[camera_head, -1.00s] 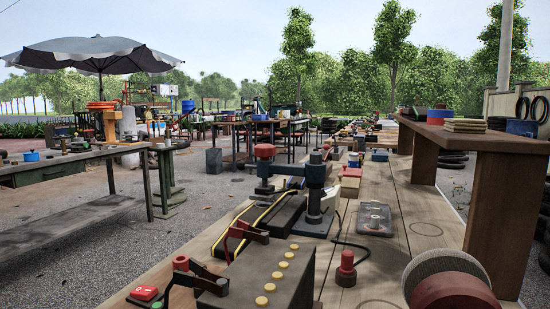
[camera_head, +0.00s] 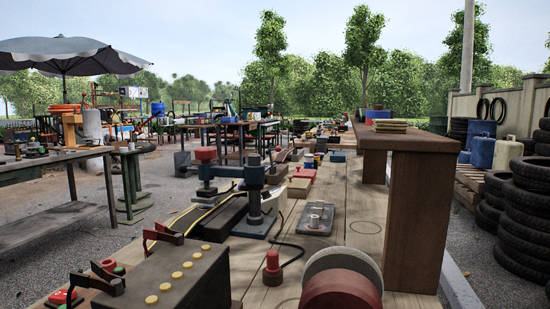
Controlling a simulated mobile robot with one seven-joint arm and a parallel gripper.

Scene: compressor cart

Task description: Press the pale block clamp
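I cannot clearly make out the pale block clamp. Two lever clamps with red handles, a nearer one (camera_head: 98,278) and a farther one (camera_head: 165,240), stand along the left side of a dark box (camera_head: 172,280) with several yellow buttons. Behind it a dark blue-grey clamp-like fixture (camera_head: 253,190) with a red knob (camera_head: 205,154) stands on the bench. A pale tan block (camera_head: 303,173) lies beyond that fixture, small in view. My gripper is not in view.
The wooden bench (camera_head: 350,205) runs away from me. On it are a red knob (camera_head: 272,268), a grey plate (camera_head: 317,217) and red and pale discs (camera_head: 342,285). A raised wooden shelf (camera_head: 412,200) stands at right, with stacked tyres (camera_head: 525,225) beyond. Gravel (camera_head: 60,245) lies open at left.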

